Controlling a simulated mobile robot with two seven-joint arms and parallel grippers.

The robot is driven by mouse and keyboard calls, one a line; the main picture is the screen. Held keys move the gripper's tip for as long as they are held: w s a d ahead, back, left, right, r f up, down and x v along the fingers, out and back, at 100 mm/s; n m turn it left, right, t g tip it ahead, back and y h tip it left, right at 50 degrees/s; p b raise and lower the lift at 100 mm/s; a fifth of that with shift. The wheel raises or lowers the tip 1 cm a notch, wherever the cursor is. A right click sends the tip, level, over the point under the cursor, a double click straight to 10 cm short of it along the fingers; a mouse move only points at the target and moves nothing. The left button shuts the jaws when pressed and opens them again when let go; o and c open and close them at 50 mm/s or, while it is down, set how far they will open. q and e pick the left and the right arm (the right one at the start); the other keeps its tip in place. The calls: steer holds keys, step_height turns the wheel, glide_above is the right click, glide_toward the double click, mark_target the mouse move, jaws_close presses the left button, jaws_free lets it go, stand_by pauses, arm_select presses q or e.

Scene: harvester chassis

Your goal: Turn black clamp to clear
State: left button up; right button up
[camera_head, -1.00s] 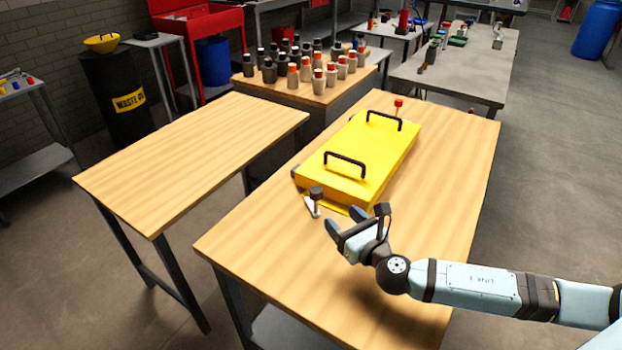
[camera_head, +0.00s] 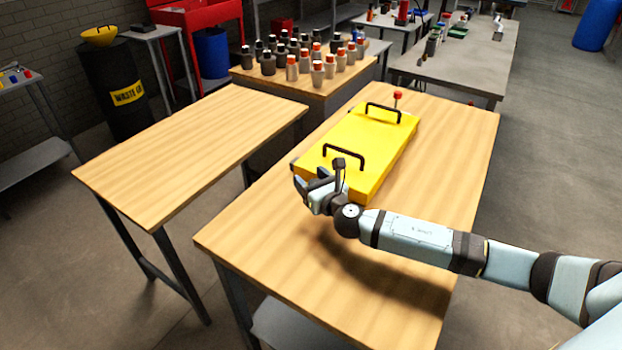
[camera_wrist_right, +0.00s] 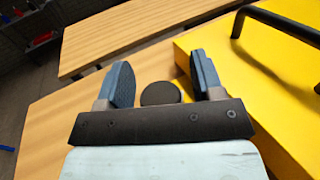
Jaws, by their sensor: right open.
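The black clamp's round knob (camera_wrist_right: 160,93) shows between the two fingers of my right gripper (camera_wrist_right: 160,84) in the right wrist view. In the head view the knob (camera_head: 323,172) peeks out between the fingers of the right gripper (camera_head: 319,184), at the near left end of the yellow chassis cover (camera_head: 366,148). The fingers are open on both sides of the knob, with gaps visible. The clamp's lower part is hidden by the gripper. The cover has two black handles on top. My left gripper is not in view.
A red-topped clamp (camera_head: 398,96) stands at the cover's far end. The cover lies on a wooden table (camera_head: 270,232) with bare wood in front. Another bare wooden table (camera_head: 190,150) stands to the left. Several bottles stand on a table behind.

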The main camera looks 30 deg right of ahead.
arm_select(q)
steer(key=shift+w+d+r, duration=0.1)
arm_select(e)
steer(key=shift+c, duration=0.2)
steer(key=c, duration=0.9)
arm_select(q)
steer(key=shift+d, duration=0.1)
